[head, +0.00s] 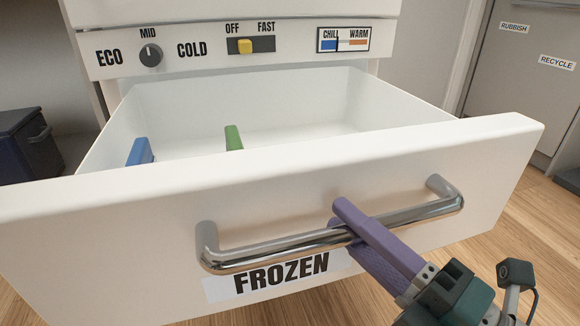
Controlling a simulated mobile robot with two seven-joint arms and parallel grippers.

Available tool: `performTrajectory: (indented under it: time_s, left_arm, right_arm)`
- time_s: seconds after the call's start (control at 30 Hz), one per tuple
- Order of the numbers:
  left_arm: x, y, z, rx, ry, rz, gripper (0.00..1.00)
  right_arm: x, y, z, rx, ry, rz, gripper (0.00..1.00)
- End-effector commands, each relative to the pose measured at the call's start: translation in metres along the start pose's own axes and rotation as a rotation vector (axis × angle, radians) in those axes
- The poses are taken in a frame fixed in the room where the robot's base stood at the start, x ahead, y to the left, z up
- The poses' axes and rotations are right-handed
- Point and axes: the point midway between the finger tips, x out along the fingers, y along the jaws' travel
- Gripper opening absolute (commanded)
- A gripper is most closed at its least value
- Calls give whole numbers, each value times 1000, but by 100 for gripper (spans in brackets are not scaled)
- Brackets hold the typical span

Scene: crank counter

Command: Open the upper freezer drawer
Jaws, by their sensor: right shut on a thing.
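The upper freezer drawer (300,195) is white and stands pulled far out, with its inside visible from above. Its front carries a curved metal bar handle (270,252) and a label reading FROZEN (281,273). My right gripper (345,218) comes in from the lower right. Its purple fingers are shut on the handle bar, right of its middle. Inside the drawer, a blue item (140,152) and a green item (233,138) show only their tops over the front panel. My left gripper is out of view.
Above the drawer is a control panel with a round knob (150,55), a yellow slider (245,46) and a chill-warm strip (343,40). A dark box (28,145) stands at the left. Grey cabinets labelled RUBBISH and RECYCLE (530,75) stand at the right. Wooden floor (520,220) shows around the drawer.

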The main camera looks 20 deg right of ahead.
Motion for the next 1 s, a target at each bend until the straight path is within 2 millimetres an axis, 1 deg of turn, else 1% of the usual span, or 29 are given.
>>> performTrajectory:
  time_s: [0.03,0.5,0.53,0.6,0.8,1.0]
  left_arm:
    - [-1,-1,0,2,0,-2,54]
    - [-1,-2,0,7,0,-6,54]
    - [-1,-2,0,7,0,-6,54]
    - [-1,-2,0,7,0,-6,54]
    - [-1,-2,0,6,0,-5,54]
    - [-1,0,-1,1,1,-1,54]
  right_arm:
    - [0,2,-1,0,2,7,0]
    - [-2,2,-2,0,2,6,0]
    - [-2,2,-1,0,2,6,28]
    - [-2,2,-1,0,2,5,36]
    - [-2,1,-1,0,1,2,57]
    - [-3,1,-1,0,0,1,57]
